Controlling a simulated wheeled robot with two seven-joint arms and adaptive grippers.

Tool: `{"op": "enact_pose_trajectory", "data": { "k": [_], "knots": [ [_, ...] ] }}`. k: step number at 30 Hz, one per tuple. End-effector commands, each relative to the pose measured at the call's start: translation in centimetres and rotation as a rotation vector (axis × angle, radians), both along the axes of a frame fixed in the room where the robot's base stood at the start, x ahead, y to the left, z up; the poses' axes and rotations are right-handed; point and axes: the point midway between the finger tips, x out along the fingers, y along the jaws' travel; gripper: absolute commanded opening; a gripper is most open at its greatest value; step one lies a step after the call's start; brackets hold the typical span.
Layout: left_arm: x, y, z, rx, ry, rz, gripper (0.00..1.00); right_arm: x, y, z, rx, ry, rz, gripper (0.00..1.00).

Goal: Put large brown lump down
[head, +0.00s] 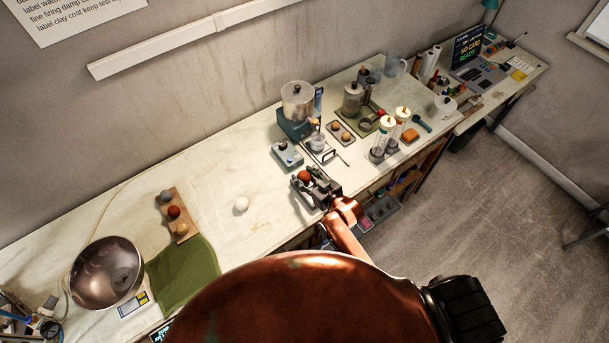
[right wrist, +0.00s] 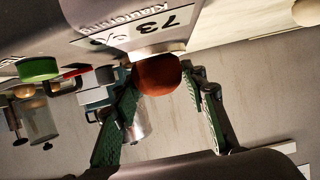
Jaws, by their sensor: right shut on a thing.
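A reddish-brown lump (head: 304,175) is at the fingertips of my right gripper (head: 314,186), over the front part of the worktop. In the right wrist view the lump (right wrist: 158,75) sits between the two green-padded fingers of the gripper (right wrist: 165,98), which is shut on it. A pale piece just beyond the lump touches or nearly touches it in that view; I cannot tell which. Whether the lump touches the worktop is hidden in the head view. My left gripper is not in view.
A white ball (head: 241,204) lies left of the gripper. A wooden board (head: 182,238) with several lumps, a green cloth (head: 183,272) and a metal bowl (head: 106,272) are further left. A blue-grey device (head: 287,155) and two white-topped cylinders (head: 387,122) stand nearby. Worktop around the ball is clear.

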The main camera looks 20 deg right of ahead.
Motion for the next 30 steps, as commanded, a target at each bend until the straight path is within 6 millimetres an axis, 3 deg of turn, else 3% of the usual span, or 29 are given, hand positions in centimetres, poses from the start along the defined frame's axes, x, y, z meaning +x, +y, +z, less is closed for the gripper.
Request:
{"op": "enact_pose_trajectory", "data": {
  "k": [9, 10, 17, 27, 30],
  "knots": [
    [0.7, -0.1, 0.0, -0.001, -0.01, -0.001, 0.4, 0.0, 0.0, -0.3, 0.0, -0.001, -0.001, 0.07],
    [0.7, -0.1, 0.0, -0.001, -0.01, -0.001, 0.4, 0.0, 0.0, -0.3, 0.0, 0.0, -0.001, 0.41],
    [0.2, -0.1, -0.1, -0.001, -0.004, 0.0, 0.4, 0.0, 0.0, -0.2, 0.0, 0.0, 0.0, 0.56],
    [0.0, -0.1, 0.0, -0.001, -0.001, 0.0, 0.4, 0.0, 0.0, 0.1, 0.0, -0.001, -0.001, 0.57],
    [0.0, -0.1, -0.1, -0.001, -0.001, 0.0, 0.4, -1.1, -0.5, 0.3, -0.001, 0.001, -0.002, 0.57]
  ]
}}
